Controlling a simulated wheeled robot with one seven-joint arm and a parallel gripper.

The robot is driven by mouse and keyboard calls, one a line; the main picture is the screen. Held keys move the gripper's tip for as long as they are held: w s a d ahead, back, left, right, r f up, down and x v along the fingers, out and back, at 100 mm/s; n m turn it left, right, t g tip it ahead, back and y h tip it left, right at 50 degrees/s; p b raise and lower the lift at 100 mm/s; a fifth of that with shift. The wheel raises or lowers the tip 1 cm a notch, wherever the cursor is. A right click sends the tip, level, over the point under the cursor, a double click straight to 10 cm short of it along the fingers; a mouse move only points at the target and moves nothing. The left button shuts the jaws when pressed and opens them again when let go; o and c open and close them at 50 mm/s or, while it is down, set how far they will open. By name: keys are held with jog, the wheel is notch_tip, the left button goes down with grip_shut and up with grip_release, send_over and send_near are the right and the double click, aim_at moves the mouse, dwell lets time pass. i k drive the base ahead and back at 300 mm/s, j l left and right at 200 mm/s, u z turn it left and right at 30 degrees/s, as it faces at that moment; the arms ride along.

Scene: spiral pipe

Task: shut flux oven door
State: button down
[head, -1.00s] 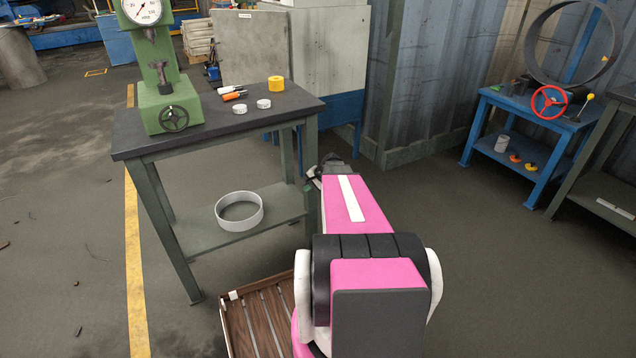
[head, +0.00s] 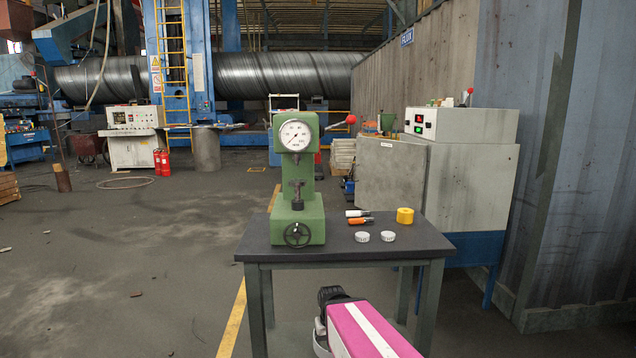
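The flux oven (head: 480,150) is a pale grey cabinet on a blue stand, right of centre in the head view. Its upper front carries a panel with red and green displays. The oven door (head: 388,178) is a wide grey panel with a small label, standing out to the left from the near front edge, so it looks open. The work table hides its lower part. My pink and white arm shows at the bottom, short of the table and well apart from the door. My gripper's fingers are not visible.
A dark-topped table (head: 345,245) stands between me and the door. It bears a green dial press (head: 298,215), a yellow roll (head: 405,215), two white rings and markers. A corrugated wall (head: 560,200) bounds the right. The floor at left is mostly clear.

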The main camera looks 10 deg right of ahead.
aim_at(384, 180)
jog(key=j+u, duration=0.25)
jog(key=i+j+u, duration=0.2)
jog(key=j, duration=0.25)
jog(key=j+u, duration=0.25)
jog(key=i+j+u, duration=0.2)
jog(key=j, duration=0.2)
jog(key=i+j+u, duration=0.45)
jog(key=i+j, duration=0.4)
jog(key=i, duration=0.2)
jog(key=i+z, duration=0.45)
jog(key=i+j+z, duration=0.15)
jog(key=i+z, duration=0.3)
jog(key=i+l+z, duration=0.15)
jog(key=i+z, duration=0.2)
jog(key=i, duration=0.5)
jog(key=i+z, duration=0.4)
jog(key=i, duration=0.4)
